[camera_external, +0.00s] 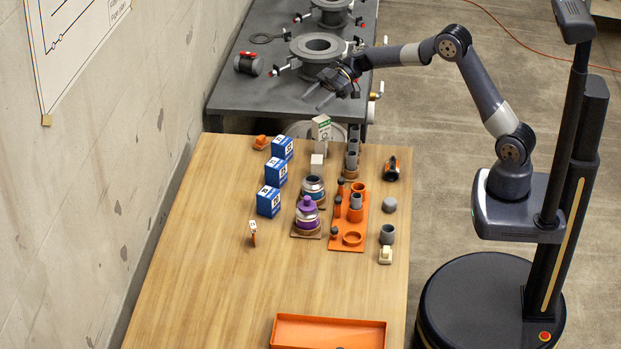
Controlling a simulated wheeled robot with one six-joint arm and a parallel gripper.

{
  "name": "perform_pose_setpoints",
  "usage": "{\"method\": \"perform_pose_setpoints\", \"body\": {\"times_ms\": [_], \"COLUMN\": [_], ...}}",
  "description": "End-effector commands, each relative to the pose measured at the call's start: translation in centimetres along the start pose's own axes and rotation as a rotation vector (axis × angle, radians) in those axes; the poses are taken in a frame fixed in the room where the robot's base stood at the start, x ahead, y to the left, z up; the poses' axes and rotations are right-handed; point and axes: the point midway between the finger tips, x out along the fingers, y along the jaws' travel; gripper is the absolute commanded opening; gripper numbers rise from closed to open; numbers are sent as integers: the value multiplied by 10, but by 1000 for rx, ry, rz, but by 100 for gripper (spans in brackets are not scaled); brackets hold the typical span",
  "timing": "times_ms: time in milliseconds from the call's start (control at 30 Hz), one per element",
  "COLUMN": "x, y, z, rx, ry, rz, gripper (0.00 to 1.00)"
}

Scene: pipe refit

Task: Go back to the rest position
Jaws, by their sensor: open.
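My gripper (328,92) hangs at the near edge of the dark grey bench, close to the round grey flange fitting (318,46). Its two fingers are spread apart and point down to the left. I see nothing held between them. The arm reaches left from the column on the right, bent at the elbow, and stays above the table things.
The wooden table (190,270) holds blue boxes (268,201), a purple-topped jar (307,212), an orange rack (346,240) with grey pipe pieces, and an orange tray (328,318) in front. The grey bench (235,95) stands behind. Left and front-left table areas are clear.

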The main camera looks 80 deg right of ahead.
Motion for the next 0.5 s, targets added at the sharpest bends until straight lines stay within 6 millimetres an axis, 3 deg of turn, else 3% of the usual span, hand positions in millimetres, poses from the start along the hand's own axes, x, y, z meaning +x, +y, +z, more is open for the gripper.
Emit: {"method": "perform_pose_setpoints", "body": {"times_ms": [500], "x": [80], "y": [-71], "z": [-17], "rx": [-50], "ry": [7], "rz": [-125], "gripper": [53]}}
